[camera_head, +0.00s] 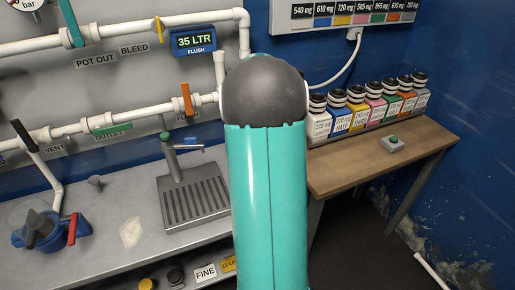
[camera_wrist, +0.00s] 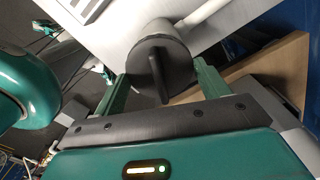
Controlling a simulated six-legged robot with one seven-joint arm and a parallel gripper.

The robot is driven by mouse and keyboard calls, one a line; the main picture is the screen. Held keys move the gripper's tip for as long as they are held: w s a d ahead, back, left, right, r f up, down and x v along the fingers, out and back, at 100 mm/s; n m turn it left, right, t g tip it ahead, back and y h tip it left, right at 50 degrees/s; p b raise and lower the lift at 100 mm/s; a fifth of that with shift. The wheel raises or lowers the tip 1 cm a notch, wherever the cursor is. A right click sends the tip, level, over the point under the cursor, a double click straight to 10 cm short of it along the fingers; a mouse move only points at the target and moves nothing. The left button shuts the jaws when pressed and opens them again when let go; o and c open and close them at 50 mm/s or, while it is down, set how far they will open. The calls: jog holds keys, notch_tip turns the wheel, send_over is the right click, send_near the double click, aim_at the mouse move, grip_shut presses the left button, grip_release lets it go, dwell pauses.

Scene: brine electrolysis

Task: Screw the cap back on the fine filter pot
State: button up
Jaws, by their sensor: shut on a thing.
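In the wrist view, a dark grey round cap (camera_wrist: 150,60) with a raised straight bar across its face sits between the two green fingers of my gripper (camera_wrist: 161,84). My gripper is shut on it. In the head view, my arm hides my gripper and the cap. A white FINE label (camera_head: 205,272) shows low at the front of the bench, with a dark round knob (camera_head: 176,275) to its left. I cannot make out the fine filter pot itself.
White pipes with valves (camera_head: 120,33) run along the wall. The metal bench (camera_head: 115,190) holds a drip tray (camera_head: 195,203) and a blue device (camera_head: 78,226).

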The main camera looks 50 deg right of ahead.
jog(key=shift+m, duration=0.6)
jog(key=o, duration=1.3)
jog(key=shift+c, duration=0.2)
jog(key=shift+r, duration=0.1)
notch_tip(320, 180, up, 14)
jog(key=shift+f, duration=0.2)
jog(key=shift+a, duration=0.1)
